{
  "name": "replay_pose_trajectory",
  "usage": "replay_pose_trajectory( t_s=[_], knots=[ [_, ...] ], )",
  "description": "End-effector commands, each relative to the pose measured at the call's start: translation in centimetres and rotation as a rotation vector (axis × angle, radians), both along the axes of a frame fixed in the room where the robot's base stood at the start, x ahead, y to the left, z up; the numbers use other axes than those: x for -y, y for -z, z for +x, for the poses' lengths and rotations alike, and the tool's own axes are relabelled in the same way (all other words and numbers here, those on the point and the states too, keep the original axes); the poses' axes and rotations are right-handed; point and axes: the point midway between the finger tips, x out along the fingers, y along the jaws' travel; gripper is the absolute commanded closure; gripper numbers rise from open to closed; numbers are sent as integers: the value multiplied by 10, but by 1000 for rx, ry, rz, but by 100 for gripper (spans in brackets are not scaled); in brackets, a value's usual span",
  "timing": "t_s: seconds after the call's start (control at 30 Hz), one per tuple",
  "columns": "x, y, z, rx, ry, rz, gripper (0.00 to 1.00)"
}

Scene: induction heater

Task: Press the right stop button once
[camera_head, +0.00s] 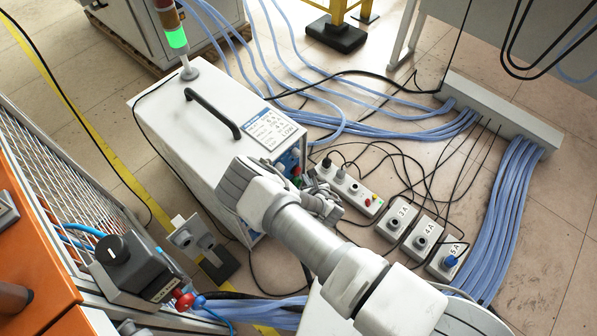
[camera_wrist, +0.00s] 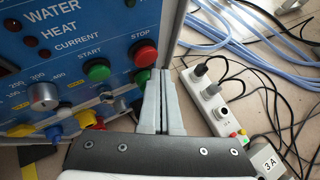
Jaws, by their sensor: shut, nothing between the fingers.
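In the wrist view a blue control panel (camera_wrist: 62,75) fills the left side. Its red stop button (camera_wrist: 143,53), under the label STOP, is at the panel's upper right. A green start button (camera_wrist: 97,69) is left of it. My gripper (camera_wrist: 160,73) is shut and empty, with its fingertips just right of and below the stop button in the picture. I cannot tell whether they touch the panel. In the head view my gripper (camera_head: 325,205) is by the front of the white cabinet (camera_head: 190,135); my arm partly covers the panel, and the stop button is not clear there.
A power strip (camera_wrist: 215,105) with plugs lies on the floor right of the gripper. Several numbered socket boxes (camera_head: 397,222), black cables and blue hoses (camera_head: 505,215) spread to the right. An orange machine (camera_head: 38,255) with a control box (camera_head: 130,262) stands at the left.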

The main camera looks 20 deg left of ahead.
Motion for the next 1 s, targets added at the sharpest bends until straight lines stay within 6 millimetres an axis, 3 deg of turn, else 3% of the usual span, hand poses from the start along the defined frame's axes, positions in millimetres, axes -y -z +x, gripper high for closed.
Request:
replay_pose_trajectory(
  t_s=[0.17,0.6,1.0],
  knots=[
    [4,0,-2,-1,1,-2,100],
    [42,0,-17,-1,2,-2,100],
    [46,0,-19,0,0,0,100]
  ],
)
